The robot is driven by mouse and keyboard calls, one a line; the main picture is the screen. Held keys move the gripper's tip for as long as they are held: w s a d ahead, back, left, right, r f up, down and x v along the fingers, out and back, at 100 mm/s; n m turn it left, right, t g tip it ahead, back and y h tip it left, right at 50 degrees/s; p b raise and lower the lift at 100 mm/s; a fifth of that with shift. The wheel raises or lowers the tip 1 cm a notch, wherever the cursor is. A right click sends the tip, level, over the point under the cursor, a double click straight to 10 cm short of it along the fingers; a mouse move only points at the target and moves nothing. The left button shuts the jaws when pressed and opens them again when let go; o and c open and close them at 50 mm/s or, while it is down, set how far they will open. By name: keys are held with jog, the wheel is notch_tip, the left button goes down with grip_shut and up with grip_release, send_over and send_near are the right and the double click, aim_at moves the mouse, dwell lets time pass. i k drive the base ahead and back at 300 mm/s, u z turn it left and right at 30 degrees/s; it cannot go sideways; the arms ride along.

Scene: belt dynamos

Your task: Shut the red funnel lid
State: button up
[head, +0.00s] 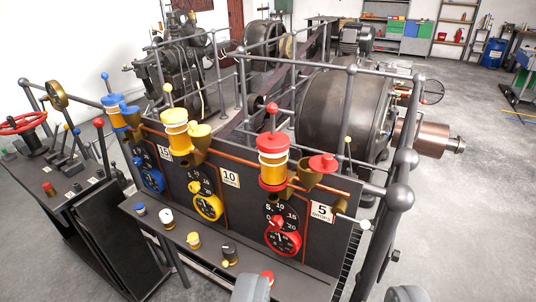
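The red funnel lid (323,163) is a flat red disc with a small knob, at the right side of the front panel. It sits above and to the right of the mouth of a brass funnel (307,178), which shows partly uncovered. A red-capped oiler (272,160) stands just left of the funnel, above a red dial (283,241).
Yellow (177,132) and blue (115,110) oilers with their own funnels stand further left. A grey railing post with a ball top (400,197) rises right of the lid. A ledge with knobs (194,240) juts out below. Open floor (470,230) lies right.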

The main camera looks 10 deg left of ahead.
aim_at(326, 163)
jog(key=u, duration=0.6)
jog(key=i, duration=0.4)
jog(key=z, duration=1.3)
